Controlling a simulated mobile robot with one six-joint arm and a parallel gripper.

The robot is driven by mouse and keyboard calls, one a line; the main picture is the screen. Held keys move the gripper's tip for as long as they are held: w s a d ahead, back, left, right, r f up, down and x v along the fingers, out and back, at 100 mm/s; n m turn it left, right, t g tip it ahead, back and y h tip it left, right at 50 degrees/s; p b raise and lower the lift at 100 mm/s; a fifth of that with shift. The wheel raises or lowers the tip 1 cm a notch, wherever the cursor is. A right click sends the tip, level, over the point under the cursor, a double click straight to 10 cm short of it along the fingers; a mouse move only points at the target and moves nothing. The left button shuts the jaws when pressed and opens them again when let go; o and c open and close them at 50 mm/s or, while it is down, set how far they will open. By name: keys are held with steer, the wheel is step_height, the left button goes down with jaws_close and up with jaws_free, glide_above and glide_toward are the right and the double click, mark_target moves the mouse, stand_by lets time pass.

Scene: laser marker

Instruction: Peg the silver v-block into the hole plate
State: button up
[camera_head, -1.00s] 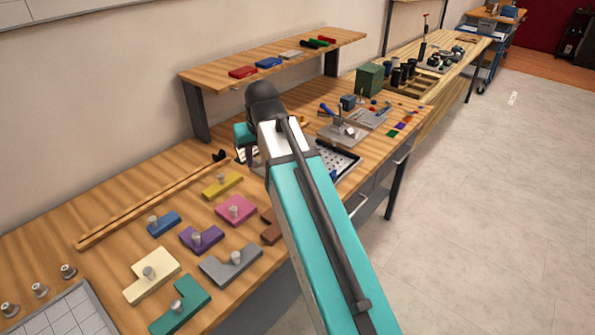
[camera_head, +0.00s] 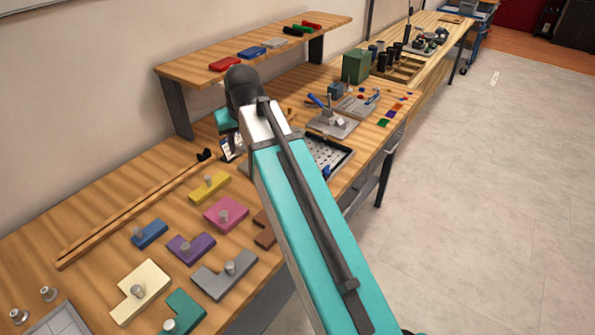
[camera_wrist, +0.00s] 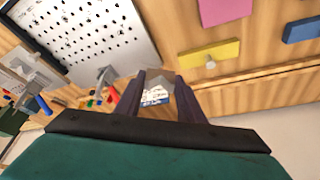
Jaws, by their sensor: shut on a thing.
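My gripper (camera_wrist: 160,98) shows in the wrist view with two dark fingers shut on a small grey piece (camera_wrist: 158,78), which looks like the silver v-block. Its lower part and exact shape are hard to make out. The hole plate (camera_wrist: 88,38) is a pale perforated plate in a dark tray, up and to the left of the fingers and apart from the held piece. In the head view the hole plate (camera_head: 328,153) is partly hidden behind my teal arm.
Knobbed blocks, among them yellow (camera_head: 208,187), pink (camera_head: 226,214) and grey (camera_head: 222,278), lie at the near left of the bench. A raised shelf (camera_head: 200,77) runs along the wall. A toggle clamp fixture (camera_head: 334,122) stands beyond the plate. A white-blue card (camera_wrist: 155,97) shows between my fingers.

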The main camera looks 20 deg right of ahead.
steer(key=shift+a, duration=0.1)
stand_by(0.3)
steer(key=s+f, duration=0.5)
steer(key=f, duration=0.1)
steer(key=shift+a+f, duration=0.25)
steer(key=shift+f, duration=0.15)
steer(key=shift+s, duration=0.1)
